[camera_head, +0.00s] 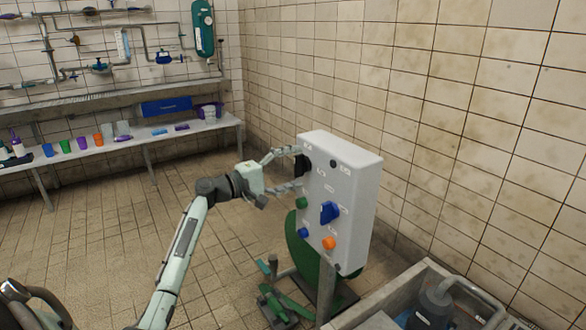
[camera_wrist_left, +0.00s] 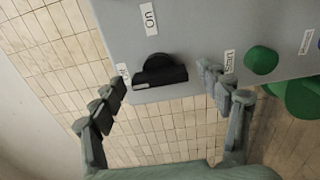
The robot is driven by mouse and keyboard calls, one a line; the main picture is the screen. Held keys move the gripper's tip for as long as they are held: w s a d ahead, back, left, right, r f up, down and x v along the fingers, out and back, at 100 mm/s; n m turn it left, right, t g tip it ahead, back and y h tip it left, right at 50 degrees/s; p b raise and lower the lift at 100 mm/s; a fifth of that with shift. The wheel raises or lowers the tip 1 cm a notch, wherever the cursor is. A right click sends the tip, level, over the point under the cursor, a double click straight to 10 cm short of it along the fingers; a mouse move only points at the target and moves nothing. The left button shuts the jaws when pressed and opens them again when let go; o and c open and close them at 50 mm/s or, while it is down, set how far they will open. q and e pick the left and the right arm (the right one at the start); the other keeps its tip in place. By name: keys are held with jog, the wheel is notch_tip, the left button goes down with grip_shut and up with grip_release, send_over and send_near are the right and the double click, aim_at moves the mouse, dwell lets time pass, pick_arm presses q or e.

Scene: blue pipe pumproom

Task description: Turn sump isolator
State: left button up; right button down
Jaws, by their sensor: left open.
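A light grey control box (camera_head: 345,190) stands on a post. A black rotary handle (camera_head: 302,166) sits near its upper left edge; in the left wrist view the black handle (camera_wrist_left: 160,72) has its bar roughly across the picture, with labels around it. A blue rotary handle (camera_head: 329,212) is lower on the same face. I cannot read which one is the sump isolator. My left gripper (camera_head: 290,168) is open, with its fingers apart above and below the black handle. In the left wrist view its fingertips (camera_wrist_left: 163,78) lie either side of the handle, with gaps. My right gripper is not in view.
A green button (camera_head: 301,203), a blue button (camera_head: 304,232) and an orange button (camera_head: 329,243) are on the box face. A green machine (camera_head: 302,250) stands behind the post. A grey basin (camera_head: 405,290) is at lower right. A bench (camera_head: 150,135) with cups stands at the back left.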

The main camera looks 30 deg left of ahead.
pick_arm(q)
jog(key=v, duration=1.2)
jog(key=x, duration=1.2)
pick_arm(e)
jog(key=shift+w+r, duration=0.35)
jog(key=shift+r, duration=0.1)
pick_arm(q)
jog(key=shift+s, duration=0.1)
